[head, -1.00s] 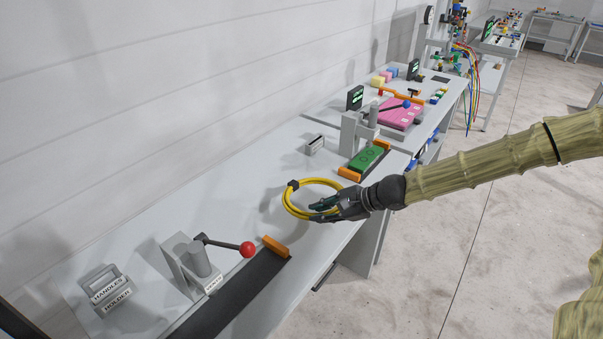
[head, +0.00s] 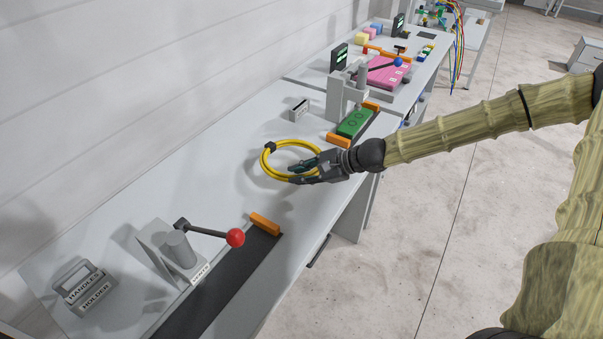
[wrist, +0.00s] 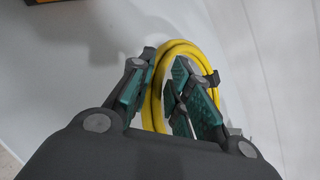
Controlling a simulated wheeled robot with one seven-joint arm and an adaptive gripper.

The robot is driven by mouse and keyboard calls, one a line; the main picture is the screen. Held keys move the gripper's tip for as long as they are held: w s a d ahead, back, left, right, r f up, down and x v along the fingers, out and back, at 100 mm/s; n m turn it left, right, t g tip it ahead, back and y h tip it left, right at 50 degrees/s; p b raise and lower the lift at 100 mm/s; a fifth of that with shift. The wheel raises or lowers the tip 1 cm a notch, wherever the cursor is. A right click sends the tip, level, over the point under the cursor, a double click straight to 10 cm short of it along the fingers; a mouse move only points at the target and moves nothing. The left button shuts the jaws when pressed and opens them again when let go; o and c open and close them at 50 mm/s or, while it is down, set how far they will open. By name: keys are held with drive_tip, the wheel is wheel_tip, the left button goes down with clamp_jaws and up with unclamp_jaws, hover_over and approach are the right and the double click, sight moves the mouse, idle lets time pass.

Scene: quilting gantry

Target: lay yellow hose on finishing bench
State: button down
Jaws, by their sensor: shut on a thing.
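The yellow hose (head: 268,173) is a coiled ring with a dark clip at its upper left in the head view. My gripper (head: 306,169) is shut on the near right side of the coil. In the wrist view the hose (wrist: 178,48) passes between the two teal-padded fingers of my gripper (wrist: 163,97). The coil is over the grey bench top (head: 215,160), between the two lever presses. A shadow shows on the bench around it; I cannot tell whether the coil touches the surface.
A red-knobbed lever press (head: 178,250) and dark strip (head: 220,285) stand nearer. A labelled handles holder (head: 85,285) sits at lower left. Beyond the hose are a small grey holder (head: 299,109), a green block (head: 356,123) between orange stops and a blue-knobbed press (head: 345,95).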

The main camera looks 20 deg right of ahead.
drive_tip(key=shift+w+a+f, duration=0.1)
drive_tip(key=shift+w+f, duration=0.25)
drive_tip(key=shift+f, duration=0.3)
drive_tip(key=shift+s+f+b, duration=0.1)
drive_tip(key=shift+f+b, duration=0.15)
drive_tip(key=shift+b, duration=0.2)
drive_tip(key=shift+s+d+f+b, duration=0.2)
drive_tip(key=shift+s+b, duration=0.35)
drive_tip(key=shift+s, duration=0.15)
drive_tip(key=shift+f+b, duration=0.3)
drive_tip(key=shift+w+a+f+b, duration=0.1)
drive_tip(key=shift+w+f+b, duration=0.1)
drive_tip(key=shift+f+b, duration=0.2)
drive_tip(key=shift+w+f+b, duration=0.2)
drive_tip(key=shift+f+b, duration=0.05)
drive_tip(key=shift+f, duration=0.25)
drive_tip(key=shift+s+r, duration=0.1)
drive_tip(key=shift+s, duration=0.2)
drive_tip(key=c, duration=1.3)
unclamp_jaws()
drive_tip(key=shift+w, duration=0.1)
